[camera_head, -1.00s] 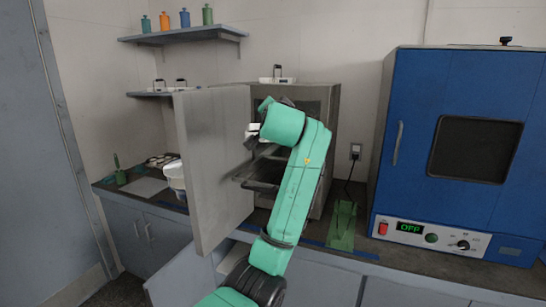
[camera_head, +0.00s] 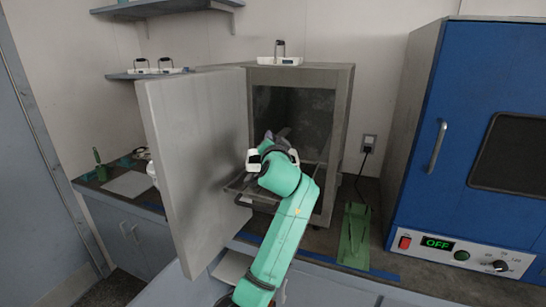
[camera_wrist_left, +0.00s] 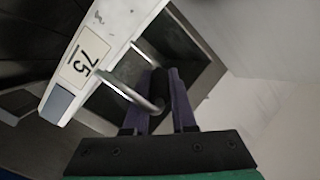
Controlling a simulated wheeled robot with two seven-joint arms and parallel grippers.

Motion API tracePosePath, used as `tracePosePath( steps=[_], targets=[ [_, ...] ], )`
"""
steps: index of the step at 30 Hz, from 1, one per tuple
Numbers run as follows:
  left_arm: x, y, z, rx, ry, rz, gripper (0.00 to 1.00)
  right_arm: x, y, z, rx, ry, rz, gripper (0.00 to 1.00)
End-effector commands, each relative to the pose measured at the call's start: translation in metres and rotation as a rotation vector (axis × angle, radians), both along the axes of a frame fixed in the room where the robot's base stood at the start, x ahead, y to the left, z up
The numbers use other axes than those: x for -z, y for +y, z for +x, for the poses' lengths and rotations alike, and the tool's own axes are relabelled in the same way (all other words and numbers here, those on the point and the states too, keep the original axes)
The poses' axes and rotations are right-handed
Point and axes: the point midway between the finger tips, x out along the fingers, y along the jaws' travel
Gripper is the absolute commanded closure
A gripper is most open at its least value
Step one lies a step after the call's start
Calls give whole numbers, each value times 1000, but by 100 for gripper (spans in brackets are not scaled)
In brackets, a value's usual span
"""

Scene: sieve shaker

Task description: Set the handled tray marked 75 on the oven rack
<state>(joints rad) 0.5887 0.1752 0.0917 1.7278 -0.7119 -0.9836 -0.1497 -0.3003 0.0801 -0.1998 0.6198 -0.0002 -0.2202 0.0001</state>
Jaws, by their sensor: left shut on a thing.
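The grey oven (camera_head: 347,110) stands open, its door (camera_head: 190,160) swung out to the left. The wire rack (camera_head: 247,200) shows low in the oven opening, partly behind my arm. The white handled tray marked 75 (camera_wrist_left: 120,22) fills the upper left of the left wrist view, its label readable. My left gripper (camera_wrist_left: 162,85) is shut on its metal handle. In the head view my left gripper (camera_head: 277,140) is at the oven opening, above the rack; white ends of the tray (camera_head: 254,162) show beside the wrist. Whether the tray touches the rack is hidden. My right gripper is not visible.
Another handled tray (camera_head: 280,61) sits on the oven top. More handled trays stand on the lower wall shelf (camera_head: 120,76).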

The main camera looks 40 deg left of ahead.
Motion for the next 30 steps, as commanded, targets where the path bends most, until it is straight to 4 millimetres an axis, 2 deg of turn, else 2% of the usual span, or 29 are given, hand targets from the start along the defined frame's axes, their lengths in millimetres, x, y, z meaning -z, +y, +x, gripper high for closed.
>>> tracePosePath(
  steps=[9, 16, 17, 18, 19, 30],
  targets=[
    [54, 0, 0, -1, 0, 3, 100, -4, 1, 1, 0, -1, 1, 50],
    [56, 0, 0, 0, -4, 1, 100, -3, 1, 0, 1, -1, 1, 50],
    [57, 0, 0, -1, -2, 1, 72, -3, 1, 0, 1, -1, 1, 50],
    [57, 0, 0, -1, -2, 1, 57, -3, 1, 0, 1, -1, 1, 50],
    [57, 0, 0, -1, -2, 1, 46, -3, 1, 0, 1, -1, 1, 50],
    [57, -2, -2, 0, -3, 1, 46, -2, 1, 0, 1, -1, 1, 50]
  ],
)
